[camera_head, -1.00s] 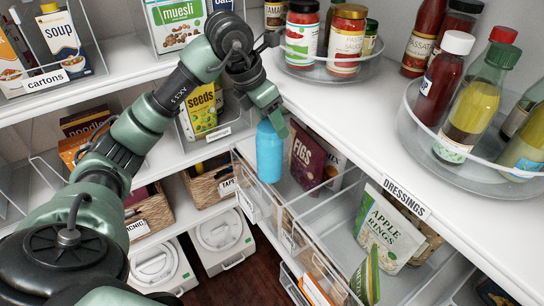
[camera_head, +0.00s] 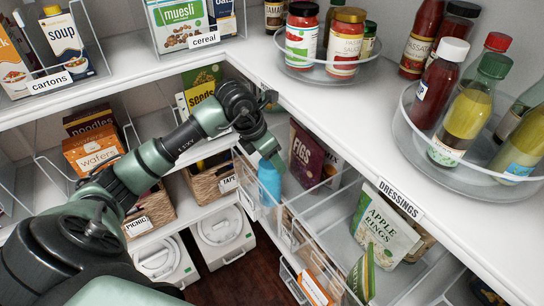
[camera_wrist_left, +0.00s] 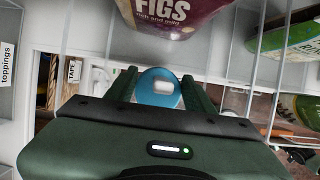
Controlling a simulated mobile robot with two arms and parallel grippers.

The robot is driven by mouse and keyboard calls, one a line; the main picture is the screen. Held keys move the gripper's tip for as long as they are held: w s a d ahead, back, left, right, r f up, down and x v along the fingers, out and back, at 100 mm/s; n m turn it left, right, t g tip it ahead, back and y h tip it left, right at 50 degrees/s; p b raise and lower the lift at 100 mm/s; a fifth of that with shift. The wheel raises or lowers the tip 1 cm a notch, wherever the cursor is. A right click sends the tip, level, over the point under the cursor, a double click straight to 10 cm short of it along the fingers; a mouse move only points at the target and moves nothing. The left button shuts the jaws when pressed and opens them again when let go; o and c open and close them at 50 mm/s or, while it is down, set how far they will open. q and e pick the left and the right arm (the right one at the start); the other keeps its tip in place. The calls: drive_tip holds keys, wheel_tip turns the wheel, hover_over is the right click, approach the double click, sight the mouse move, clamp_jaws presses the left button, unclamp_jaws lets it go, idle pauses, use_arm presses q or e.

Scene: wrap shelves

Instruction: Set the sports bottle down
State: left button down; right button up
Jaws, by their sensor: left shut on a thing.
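The blue sports bottle (camera_head: 269,181) is upright at the left end of the clear pull-out bins below the right-hand shelf. My left gripper (camera_head: 274,161) is shut on the bottle's top from above. In the left wrist view the bottle's rounded blue top (camera_wrist_left: 158,88) sits between the two green fingers. The bottle's base is hidden behind the clear bin wall, so I cannot tell whether it touches the bin floor. My right gripper is not in view.
A purple figs bag (camera_head: 306,155) stands close to the bottle's right. An apple rings bag (camera_head: 384,226) stands in a nearer bin. The dressings turntable (camera_head: 416,150) is on the shelf above. A tape basket (camera_head: 212,183) is to the left.

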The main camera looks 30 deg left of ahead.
use_arm(q)
drive_tip(key=shift+f, duration=0.15)
drive_tip(key=c, duration=0.6)
unclamp_jaws()
drive_tip(key=shift+o, duration=0.2)
drive_tip(key=shift+r, duration=0.35)
drive_tip(key=b+v, duration=0.2)
drive_tip(key=v, duration=0.9)
drive_tip(key=shift+s+r, duration=0.3)
